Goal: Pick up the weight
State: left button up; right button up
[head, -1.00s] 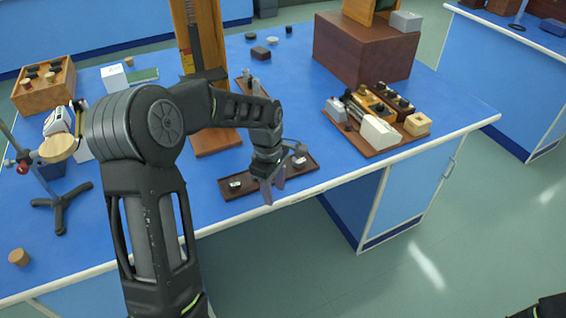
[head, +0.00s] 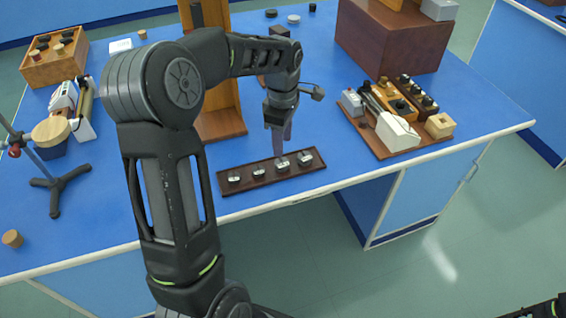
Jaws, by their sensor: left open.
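Several small metal weights stand in a row in a dark wooden tray (head: 246,188) near the front edge of the blue bench. They include a left-end weight (head: 234,178), one beside it (head: 259,172), a third weight (head: 282,163) and a right-end weight (head: 305,158). My left gripper (head: 279,146) is open and points down, with its fingertips close to the third weight in the picture. I cannot tell whether they touch it. Nothing shows between the fingers. My right gripper is out of view.
A wooden upright stand (head: 222,124) rises behind the tray. To the right is a wooden board with instruments (head: 398,132), and behind it a large brown box (head: 385,45). A tripod stand (head: 58,185) and a cork-like cylinder (head: 12,239) are on the left.

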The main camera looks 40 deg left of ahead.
aim_at(282, 162)
pick_arm(q)
jog(key=shift+f, duration=1.05)
jog(key=shift+s+f+p, duration=0.1)
jog(key=shift+f+p, duration=0.6)
jog(key=shift+f, duration=1.9)
jog(key=shift+c, duration=0.2)
grip_shut()
